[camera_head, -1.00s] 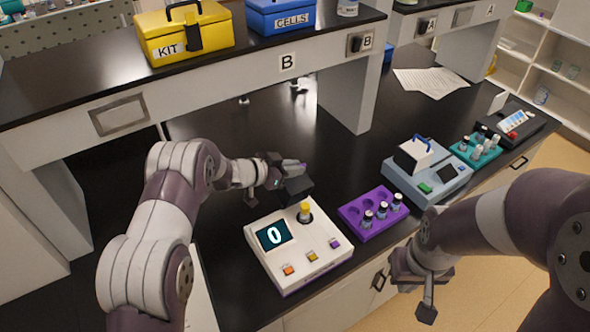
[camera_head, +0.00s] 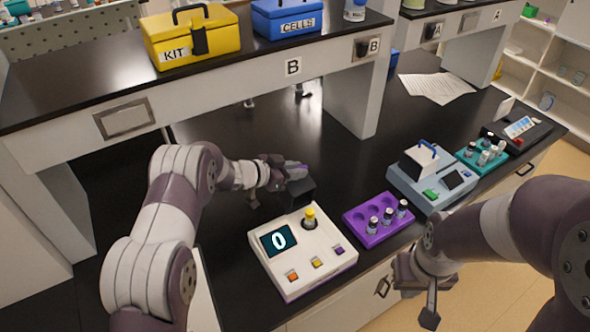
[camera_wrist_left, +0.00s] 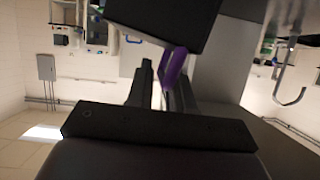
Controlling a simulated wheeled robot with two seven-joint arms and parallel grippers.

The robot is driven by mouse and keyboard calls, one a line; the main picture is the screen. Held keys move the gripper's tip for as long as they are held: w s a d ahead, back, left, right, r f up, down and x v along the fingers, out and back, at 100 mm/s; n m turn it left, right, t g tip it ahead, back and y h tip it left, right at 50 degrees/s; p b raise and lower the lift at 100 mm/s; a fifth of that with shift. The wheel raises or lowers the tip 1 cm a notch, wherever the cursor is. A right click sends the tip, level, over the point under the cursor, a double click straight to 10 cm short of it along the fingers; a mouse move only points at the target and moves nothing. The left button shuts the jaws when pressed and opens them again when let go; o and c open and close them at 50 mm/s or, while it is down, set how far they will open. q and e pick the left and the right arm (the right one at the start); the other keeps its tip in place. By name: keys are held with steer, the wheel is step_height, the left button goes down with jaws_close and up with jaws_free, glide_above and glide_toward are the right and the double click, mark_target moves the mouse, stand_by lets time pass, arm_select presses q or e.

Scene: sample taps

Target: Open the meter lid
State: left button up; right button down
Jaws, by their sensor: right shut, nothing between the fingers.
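The white meter (camera_head: 300,268) stands on the black bench, with a "0" on its screen. Its black lid (camera_head: 301,193) is raised at the back, and a yellow-capped vial (camera_head: 310,217) shows in the uncovered well. A purple tab (camera_wrist_left: 174,70) sticks out from the lid, which is a dark block (camera_wrist_left: 165,22) in the left wrist view. My left gripper (camera_head: 290,172) is behind the lid, beside the tab. Its fingers look apart; I cannot tell whether one touches the tab. My right gripper (camera_head: 430,315) is shut and empty in front of the bench edge.
A purple rack (camera_head: 352,216) with several vials stands right of the meter. Beyond it are a blue-grey device (camera_head: 436,198) and a teal rack (camera_head: 467,157). An overhead shelf (camera_head: 225,88) holds a yellow kit box (camera_head: 190,40) and a blue cells box (camera_head: 287,18).

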arm_select(q)
steer(key=shift+a+r, duration=0.1)
steer(key=b+v, duration=0.3)
steer(key=v, duration=0.9)
steer(key=shift+s+b, duration=0.15)
steer(key=shift+b, duration=0.25)
steer(key=shift+a+r, duration=0.1)
steer(key=shift+a, duration=0.05)
